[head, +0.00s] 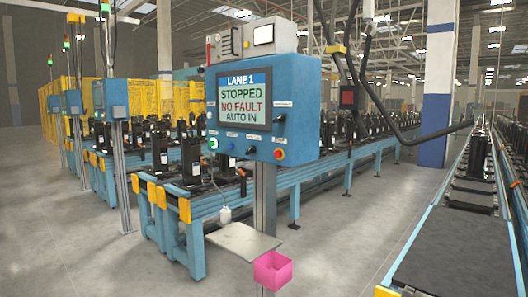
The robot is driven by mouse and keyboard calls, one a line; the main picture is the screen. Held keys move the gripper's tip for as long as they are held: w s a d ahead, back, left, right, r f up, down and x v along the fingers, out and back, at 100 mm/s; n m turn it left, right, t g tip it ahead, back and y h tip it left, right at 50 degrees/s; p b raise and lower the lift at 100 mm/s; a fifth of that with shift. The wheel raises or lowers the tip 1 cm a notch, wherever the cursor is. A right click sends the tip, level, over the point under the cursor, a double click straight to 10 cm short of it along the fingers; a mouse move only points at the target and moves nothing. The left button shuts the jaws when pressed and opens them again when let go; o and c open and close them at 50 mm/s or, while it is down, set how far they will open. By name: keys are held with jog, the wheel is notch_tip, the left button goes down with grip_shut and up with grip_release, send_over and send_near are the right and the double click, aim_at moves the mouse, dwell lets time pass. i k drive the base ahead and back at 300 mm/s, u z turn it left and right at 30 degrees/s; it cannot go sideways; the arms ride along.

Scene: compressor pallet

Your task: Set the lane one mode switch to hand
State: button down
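The lane one panel (262,105) is a blue box on a grey post in the middle of the head view. Its screen (244,100) reads LANE 1, STOPPED, NO FAULT, AUTO IN. Along its lower front are a pale green-lit button (213,143), a blue button (231,146), a dark control (250,150) and a red button on yellow (279,154). Another small dark control (283,104) sits right of the screen. The labels are too small to read, so I cannot tell which control is the mode switch or how it is set. My gripper is not in view.
A grey shelf (243,241) and a pink bin (273,270) are on the post below the panel. Dark bent bars with a red-faced box (349,97) hang right of it. Blue conveyors (310,172) with black units stand behind. Grey floor (330,240) is open at front.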

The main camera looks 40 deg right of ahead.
aim_at(252, 150)
jog(key=z, duration=0.25)
jog(key=i, duration=1.35)
jog(key=u, duration=0.65)
